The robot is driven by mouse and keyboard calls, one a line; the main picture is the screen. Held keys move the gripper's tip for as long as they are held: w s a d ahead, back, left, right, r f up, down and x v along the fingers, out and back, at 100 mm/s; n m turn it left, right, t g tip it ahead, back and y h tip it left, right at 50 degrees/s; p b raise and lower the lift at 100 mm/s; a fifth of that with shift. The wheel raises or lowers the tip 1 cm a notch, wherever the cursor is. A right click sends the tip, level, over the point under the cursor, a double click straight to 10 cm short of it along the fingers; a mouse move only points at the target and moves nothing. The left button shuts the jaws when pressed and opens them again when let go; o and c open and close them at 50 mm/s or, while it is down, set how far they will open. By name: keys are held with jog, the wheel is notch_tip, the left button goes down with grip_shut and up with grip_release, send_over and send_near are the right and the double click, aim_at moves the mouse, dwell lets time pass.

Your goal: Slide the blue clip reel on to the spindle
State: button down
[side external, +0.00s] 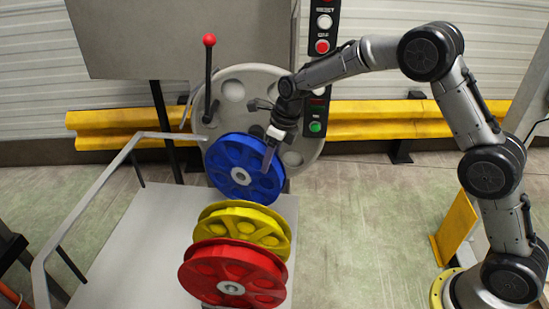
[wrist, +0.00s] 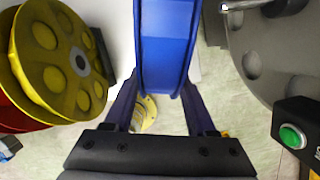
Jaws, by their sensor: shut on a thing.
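The blue clip reel (side external: 240,150) stands upright in front of the large grey disc (side external: 275,85) of the machine. My gripper (side external: 269,158) is shut on the reel's edge at its right side. In the wrist view the blue reel (wrist: 166,45) shows edge-on between my two fingers (wrist: 160,98). The grey disc (wrist: 270,50) is to its right, with a visible gap. A metal rod (wrist: 243,4) juts from the disc side at the top edge; I cannot tell whether it is the spindle. In the side view the spindle cannot be made out behind the reel.
A yellow reel (side external: 245,222) and a red reel (side external: 225,262) stand on the grey table (side external: 130,250), below and nearer than the blue one. A red-knobbed lever (side external: 209,75) rises left of the disc. A button panel (side external: 320,60) is at the right. A rail (side external: 85,205) borders the table's left.

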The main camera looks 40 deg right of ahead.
jog(key=w+d, duration=1)
jog(key=w, duration=0.1)
jog(key=shift+d+f, duration=0.35)
jog(key=shift+d, duration=0.05)
dwell(1.6)
jog(key=shift+w+d, duration=0.1)
jog(key=shift+d, duration=0.1)
dwell(0.4)
jog(key=shift+c, duration=2.3)
grip_release()
jog(key=o, duration=0.3)
jog(key=shift+o, duration=0.2)
jog(key=shift+a+f, duration=0.1)
jog(key=shift+f, duration=0.1)
